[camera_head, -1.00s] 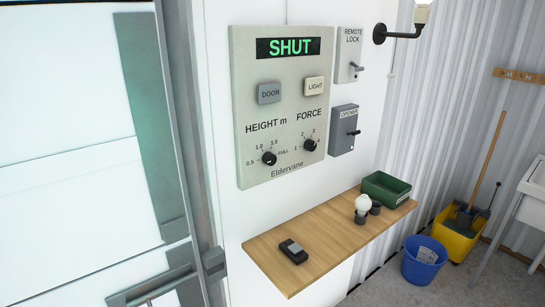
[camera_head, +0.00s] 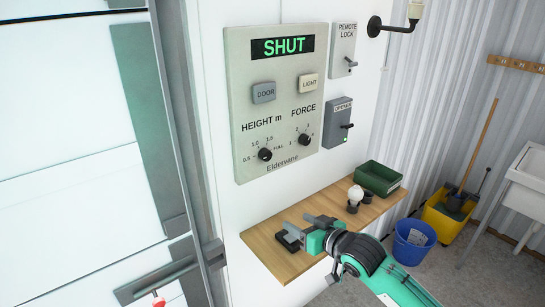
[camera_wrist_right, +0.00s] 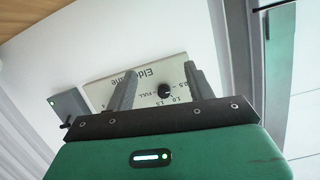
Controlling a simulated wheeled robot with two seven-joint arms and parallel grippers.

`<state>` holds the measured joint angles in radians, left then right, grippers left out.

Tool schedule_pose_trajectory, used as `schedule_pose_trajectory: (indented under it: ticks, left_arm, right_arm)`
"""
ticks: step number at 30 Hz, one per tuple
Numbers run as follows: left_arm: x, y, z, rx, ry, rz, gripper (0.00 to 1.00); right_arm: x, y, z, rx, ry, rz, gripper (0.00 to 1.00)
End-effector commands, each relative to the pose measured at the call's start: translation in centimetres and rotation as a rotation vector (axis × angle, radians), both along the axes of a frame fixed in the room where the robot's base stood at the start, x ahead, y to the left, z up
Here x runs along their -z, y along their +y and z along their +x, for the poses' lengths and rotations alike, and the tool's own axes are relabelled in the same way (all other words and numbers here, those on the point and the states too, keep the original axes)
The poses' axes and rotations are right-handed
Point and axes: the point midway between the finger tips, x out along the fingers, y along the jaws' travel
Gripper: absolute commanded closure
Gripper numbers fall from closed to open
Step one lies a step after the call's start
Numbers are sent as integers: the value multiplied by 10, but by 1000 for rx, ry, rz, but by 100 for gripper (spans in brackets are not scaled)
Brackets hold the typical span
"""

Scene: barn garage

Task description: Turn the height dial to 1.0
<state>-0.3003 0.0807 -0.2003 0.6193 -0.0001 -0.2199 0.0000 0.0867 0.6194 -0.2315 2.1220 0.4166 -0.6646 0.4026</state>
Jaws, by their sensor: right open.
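The height dial (camera_head: 265,154), a small black knob, sits low on the left of the grey control panel (camera_head: 245,100). Its scale reads 0.5, 1.0, 1.5 and FULL; its small pointer is too unclear to read. The display (camera_head: 284,47) reads SHUT. My right gripper (camera_head: 304,228) is open and empty, above the wooden shelf in the picture, below and right of the dial. In the right wrist view, the height dial (camera_wrist_right: 164,92) shows upside down between the two open fingers, beyond them and apart. My left gripper is not in view.
The force dial (camera_head: 304,140) sits right of the height dial. The shelf (camera_head: 262,238) below holds a dark remote (camera_head: 287,241), a bulb (camera_head: 355,194) and a green bin (camera_head: 380,180). The dial's front is clear.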

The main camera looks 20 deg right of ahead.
Motion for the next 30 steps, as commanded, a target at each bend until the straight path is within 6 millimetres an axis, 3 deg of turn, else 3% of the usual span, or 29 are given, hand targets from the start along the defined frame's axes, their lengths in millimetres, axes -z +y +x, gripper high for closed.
schedule_pose_trajectory:
  ticks: [1, 6, 10, 17, 30]
  left_arm:
    - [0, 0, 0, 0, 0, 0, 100]
    - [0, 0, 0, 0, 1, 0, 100]
    - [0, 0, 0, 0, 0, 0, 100]
    - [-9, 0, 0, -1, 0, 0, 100]
    - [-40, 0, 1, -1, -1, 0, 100]
  right_arm:
    - [-19, -6, 11, -6, -42, 17, 46]
    - [-71, -21, 37, -28, -157, 92, 46]
    - [-93, -29, 47, -38, -204, 128, 46]
    - [-102, -24, 65, -39, -216, 142, 46]
    - [-103, 9, 140, -39, -216, 140, 46]
